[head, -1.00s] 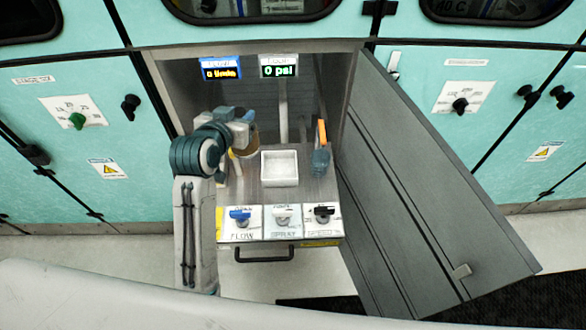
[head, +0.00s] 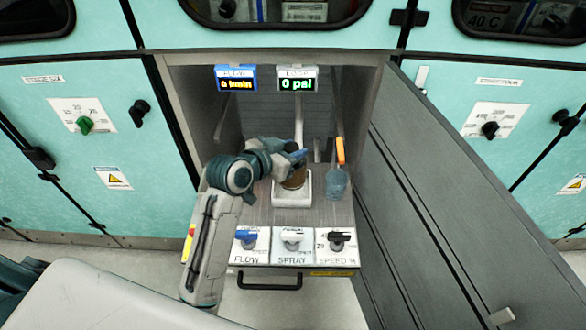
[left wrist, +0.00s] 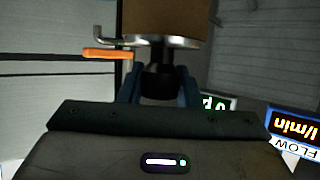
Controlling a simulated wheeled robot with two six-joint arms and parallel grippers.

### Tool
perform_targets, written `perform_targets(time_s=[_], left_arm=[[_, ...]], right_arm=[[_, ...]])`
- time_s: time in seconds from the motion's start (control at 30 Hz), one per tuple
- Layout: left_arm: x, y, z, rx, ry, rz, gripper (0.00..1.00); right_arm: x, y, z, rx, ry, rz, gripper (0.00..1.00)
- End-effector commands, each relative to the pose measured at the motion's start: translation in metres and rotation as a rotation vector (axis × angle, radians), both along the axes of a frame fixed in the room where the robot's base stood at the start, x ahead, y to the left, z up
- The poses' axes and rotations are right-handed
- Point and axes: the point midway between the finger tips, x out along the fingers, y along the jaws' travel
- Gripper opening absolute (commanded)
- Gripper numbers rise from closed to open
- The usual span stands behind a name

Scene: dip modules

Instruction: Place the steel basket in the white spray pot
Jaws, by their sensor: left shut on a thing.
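The steel basket (head: 294,181) shows as a short brownish cylinder in the head view. In the left wrist view the basket (left wrist: 165,22) has a tan body, a shiny metal rim and a dark knob. My left gripper (head: 297,158) is shut on that knob, between its two blue fingers in the left wrist view. The white spray pot (head: 292,202) is a square, open white vessel on the drawer. The basket is over the pot's opening and hides part of it. I cannot tell whether its bottom is inside the rim. My right gripper is not in view.
A bluish clear container (head: 337,183) with an orange handle (head: 340,150) stands just right of the pot. Three knobs, blue (head: 247,238), white (head: 292,239) and black (head: 337,239), line the drawer front. The open grey door (head: 440,200) is at right; cabinet walls enclose the back.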

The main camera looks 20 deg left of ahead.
Motion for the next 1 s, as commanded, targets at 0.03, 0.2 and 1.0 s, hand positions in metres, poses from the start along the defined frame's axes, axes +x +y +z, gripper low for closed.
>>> perform_targets(time_s=[0.03, 0.2, 1.0], left_arm=[[0.0, 0.0, -0.005, 0.0, 0.0, 0.0, 0.0], [0.0, 0.0, -0.023, 0.0, 0.001, 0.0, 0.0], [0.0, 0.0, -0.05, 0.001, -0.001, 0.001, 0.53]], right_arm=[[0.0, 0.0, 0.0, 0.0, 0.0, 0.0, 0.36], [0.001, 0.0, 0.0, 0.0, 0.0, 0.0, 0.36], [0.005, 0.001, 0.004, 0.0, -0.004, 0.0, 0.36]])
